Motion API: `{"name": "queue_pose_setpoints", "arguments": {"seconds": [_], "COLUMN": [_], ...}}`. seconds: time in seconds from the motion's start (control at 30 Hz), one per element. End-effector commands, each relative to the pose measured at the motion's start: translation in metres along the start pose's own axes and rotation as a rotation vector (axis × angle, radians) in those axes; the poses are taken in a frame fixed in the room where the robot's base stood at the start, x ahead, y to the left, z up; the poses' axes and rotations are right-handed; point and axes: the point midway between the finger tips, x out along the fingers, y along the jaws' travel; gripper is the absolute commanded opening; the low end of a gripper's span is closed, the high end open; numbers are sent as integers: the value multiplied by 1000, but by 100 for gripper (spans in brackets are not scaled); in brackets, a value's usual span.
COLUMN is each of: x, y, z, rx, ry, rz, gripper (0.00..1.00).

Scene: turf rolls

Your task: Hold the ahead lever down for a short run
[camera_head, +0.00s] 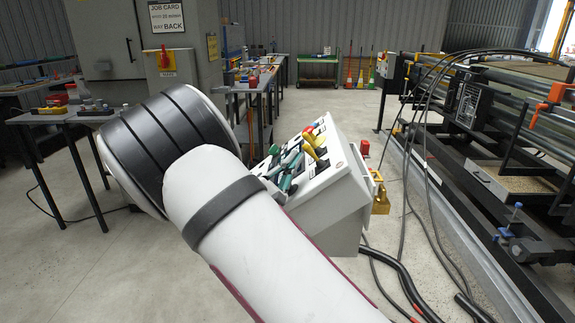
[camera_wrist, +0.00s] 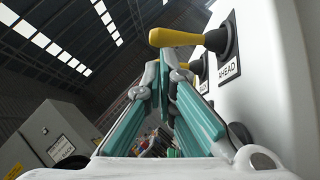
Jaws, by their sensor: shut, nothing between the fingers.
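The ahead lever (camera_wrist: 175,38) is a yellow handle on a black boot, beside a label reading AHEAD (camera_wrist: 228,70). It sticks out from the white control console (camera_head: 335,205). My gripper (camera_wrist: 166,68) has teal fingers, shut and empty. In the wrist view its tips are close to the handle, just below it in the picture; I cannot tell whether they touch. In the head view my gripper (camera_head: 284,166) is over the console's sloping top, near the yellow levers (camera_head: 314,146). My arm hides part of the console.
A second label (camera_wrist: 203,85) and dark lever boot sit beside the ahead one. Red knobs (camera_head: 308,128) are on the console top. The roller machine (camera_head: 490,130) stands at the right, with black cables (camera_head: 400,260) on the floor. A workbench (camera_head: 65,115) stands left.

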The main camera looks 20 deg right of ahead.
Motion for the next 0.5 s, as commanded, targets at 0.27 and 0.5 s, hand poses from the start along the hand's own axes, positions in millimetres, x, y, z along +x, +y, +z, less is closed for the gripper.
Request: {"name": "queue_pose_setpoints", "arguments": {"seconds": [0.27, 0.5], "x": [0, 3], "y": [0, 3], "z": [0, 3], "rx": [4, 39], "ry": [0, -1], "rz": [-4, -38], "gripper": [0, 0]}}
